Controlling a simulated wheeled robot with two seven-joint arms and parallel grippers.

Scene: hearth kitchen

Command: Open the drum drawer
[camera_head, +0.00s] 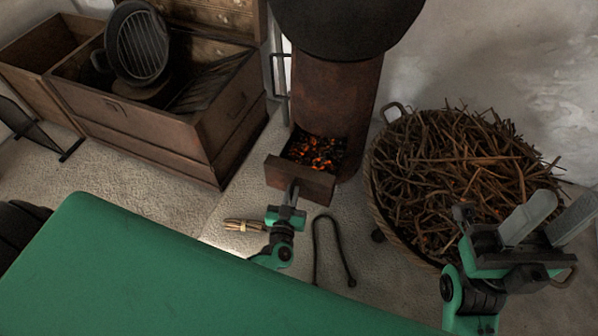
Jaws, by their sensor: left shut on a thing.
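The drum (335,95) is a rusty brown cylinder standing at the back centre. Its drawer (298,181) sticks out at the base, open at the top, with glowing orange embers (316,153) inside. My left gripper (291,194) is at the front face of the drawer, shut on its handle, which is mostly hidden by the fingers. My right gripper (552,218) is open and empty at the right, in front of the basket.
A wicker basket of twigs (450,180) stands right of the drum. A black bent rod (318,250) and a small bundle of sticks (244,226) lie on the floor near my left gripper. A wooden chest (150,130) with a grill pan (141,45) stands at the left.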

